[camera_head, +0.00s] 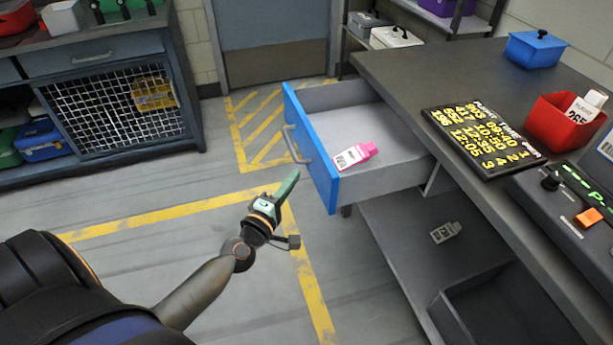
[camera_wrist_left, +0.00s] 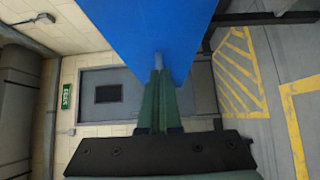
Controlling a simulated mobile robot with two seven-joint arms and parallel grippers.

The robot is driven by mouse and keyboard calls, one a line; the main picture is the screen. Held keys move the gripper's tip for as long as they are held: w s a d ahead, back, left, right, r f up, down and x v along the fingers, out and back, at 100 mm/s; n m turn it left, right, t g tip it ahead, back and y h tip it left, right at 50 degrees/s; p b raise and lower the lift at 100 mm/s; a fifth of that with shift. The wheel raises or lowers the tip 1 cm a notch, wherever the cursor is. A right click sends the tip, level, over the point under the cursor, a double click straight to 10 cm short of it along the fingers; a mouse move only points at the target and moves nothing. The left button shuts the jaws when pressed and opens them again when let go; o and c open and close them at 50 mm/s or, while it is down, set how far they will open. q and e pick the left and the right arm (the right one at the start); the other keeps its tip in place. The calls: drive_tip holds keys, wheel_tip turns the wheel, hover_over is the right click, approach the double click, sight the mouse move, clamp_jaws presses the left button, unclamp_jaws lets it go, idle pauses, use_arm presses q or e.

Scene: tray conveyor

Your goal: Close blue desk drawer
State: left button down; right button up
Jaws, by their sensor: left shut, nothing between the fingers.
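The blue-fronted desk drawer (camera_head: 313,150) is pulled out from the desk (camera_head: 440,65) in the head view. A grey bar handle (camera_head: 293,145) is on its front, and a pink bottle with a label (camera_head: 355,156) lies inside. My left gripper (camera_head: 290,184) is shut and empty, in front of the drawer face and just below the handle in the picture. In the left wrist view the blue drawer front (camera_wrist_left: 150,35) fills the top middle, right by the shut fingertips (camera_wrist_left: 160,75). Whether they touch it I cannot tell. My right gripper is not in view.
On the desktop are a black sign with yellow figures (camera_head: 482,138), a red bin (camera_head: 567,122), a blue box (camera_head: 535,50) and a control panel (camera_head: 585,205). A shelf below holds a small labelled item (camera_head: 445,232). A cabinet with a mesh door (camera_head: 115,110) stands left. The floor between is clear.

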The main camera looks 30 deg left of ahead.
sight(315, 167)
use_arm(q)
drive_tip(key=shift+w+d, duration=1.25)
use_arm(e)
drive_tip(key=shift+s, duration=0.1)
